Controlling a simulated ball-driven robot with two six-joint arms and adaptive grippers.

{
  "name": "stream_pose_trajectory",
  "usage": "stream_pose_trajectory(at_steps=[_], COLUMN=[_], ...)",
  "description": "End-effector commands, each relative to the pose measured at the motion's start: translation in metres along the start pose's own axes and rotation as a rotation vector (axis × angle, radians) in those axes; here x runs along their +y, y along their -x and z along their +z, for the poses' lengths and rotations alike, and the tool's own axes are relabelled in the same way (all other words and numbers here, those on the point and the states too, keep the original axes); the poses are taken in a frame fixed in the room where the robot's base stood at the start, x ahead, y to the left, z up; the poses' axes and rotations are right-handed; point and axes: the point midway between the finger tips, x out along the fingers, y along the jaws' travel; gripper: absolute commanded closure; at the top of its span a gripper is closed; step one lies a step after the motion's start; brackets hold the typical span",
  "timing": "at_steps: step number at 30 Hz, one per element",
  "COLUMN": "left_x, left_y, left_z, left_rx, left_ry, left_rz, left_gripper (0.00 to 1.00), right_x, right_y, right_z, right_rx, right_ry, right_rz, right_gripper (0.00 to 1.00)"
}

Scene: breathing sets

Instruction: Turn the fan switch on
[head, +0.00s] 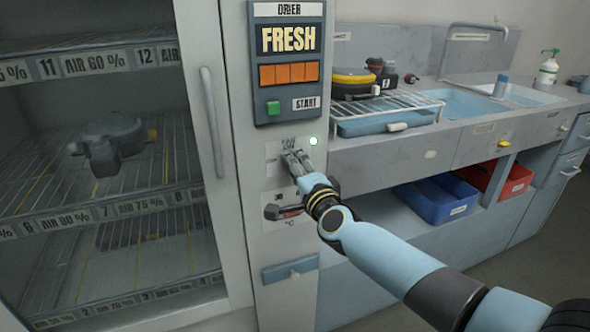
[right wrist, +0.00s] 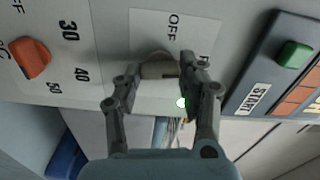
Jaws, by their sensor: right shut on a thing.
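The fan switch panel (head: 274,148) is on the drier's front post, below the display, with "FAN ON" lettering at its top. My right gripper (head: 290,158) is shut on this knob, with a finger on each side; the fingers also show in the right wrist view (right wrist: 158,78). The fingers hide most of the knob, so its exact setting is hard to tell. A small green light (head: 313,141) glows beside the panel. My left gripper is not in view.
A red temperature knob (head: 287,212) sits just below the switch. The drier display with a green start button (head: 273,108) is above. The glass door's handle (head: 212,120) stands out at the left. A counter with a wire rack (head: 390,110) is right.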

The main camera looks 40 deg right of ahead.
Motion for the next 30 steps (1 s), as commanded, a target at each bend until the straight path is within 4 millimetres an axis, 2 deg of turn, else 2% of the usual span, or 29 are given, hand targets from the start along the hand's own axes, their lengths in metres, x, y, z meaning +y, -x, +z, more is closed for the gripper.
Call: stream_pose_trajectory(at_steps=[12, 27, 28, 30], left_x=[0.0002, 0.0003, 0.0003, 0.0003], left_y=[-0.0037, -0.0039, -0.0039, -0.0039], left_z=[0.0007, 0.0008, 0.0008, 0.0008], left_rx=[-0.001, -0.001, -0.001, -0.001], left_ry=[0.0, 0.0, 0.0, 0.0], left_rz=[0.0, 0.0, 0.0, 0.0], left_gripper=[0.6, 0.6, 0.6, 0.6], right_x=[0.0025, 0.0026, 0.0026, 0.0024], right_y=[0.0008, 0.0009, 0.0009, 0.0009], right_z=[0.0002, 0.0002, 0.0003, 0.0002], right_rx=[-0.001, -0.001, -0.001, -0.001], right_ry=[-0.161, -0.178, -0.177, -0.177], right_rz=[0.004, 0.005, 0.005, 0.004], right_gripper=[0.92, 0.92, 0.57, 0.48])
